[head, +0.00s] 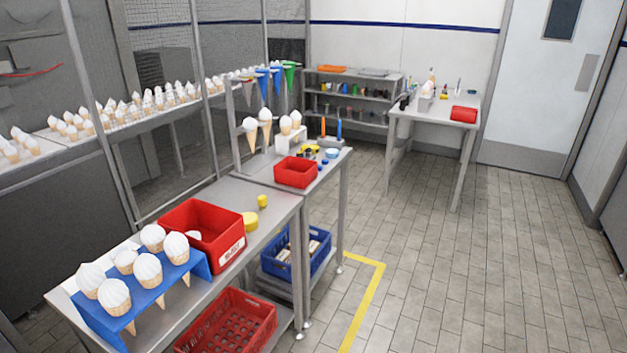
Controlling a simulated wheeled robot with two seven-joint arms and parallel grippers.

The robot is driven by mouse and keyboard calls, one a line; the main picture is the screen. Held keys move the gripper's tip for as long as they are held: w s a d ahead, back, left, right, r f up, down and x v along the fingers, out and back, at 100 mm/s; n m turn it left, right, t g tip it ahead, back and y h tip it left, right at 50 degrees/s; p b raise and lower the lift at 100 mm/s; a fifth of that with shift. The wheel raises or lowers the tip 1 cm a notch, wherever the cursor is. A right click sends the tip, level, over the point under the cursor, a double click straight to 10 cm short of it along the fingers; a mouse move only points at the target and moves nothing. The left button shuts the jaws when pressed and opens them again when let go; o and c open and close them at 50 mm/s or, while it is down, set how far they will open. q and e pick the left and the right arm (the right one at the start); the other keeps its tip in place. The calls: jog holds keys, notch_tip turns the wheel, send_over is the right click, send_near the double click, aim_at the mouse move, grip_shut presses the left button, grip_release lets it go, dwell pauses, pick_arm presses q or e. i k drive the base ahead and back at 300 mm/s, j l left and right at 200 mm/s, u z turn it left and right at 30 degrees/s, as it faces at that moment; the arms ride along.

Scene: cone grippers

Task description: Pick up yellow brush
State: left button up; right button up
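No yellow brush can be made out for sure. A flat round yellow piece (250,221) lies on the near steel bench, just right of the large red bin. A small upright yellow piece (262,201) stands behind it. A small yellow item (310,147) lies among tools on the farther bench. These are too small to tell whether any is a brush. Neither of my grippers is in view.
The near bench holds a blue rack (150,297) of several cones and a red bin (237,228). A smaller red bin (296,173) sits on the farther bench. A white table (437,112) stands at the back right. The tiled floor (470,270) at right is clear.

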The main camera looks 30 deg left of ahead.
aim_at(261, 201)
jog(key=i+l+u, duration=0.1)
jog(key=i+u, duration=0.2)
jog(key=i, duration=0.2)
jog(key=i+l+u, duration=0.15)
jog(key=i+u, duration=0.15)
jog(key=i, duration=0.15)
jog(key=i+l+u, duration=0.3)
jog(key=i, duration=0.15)
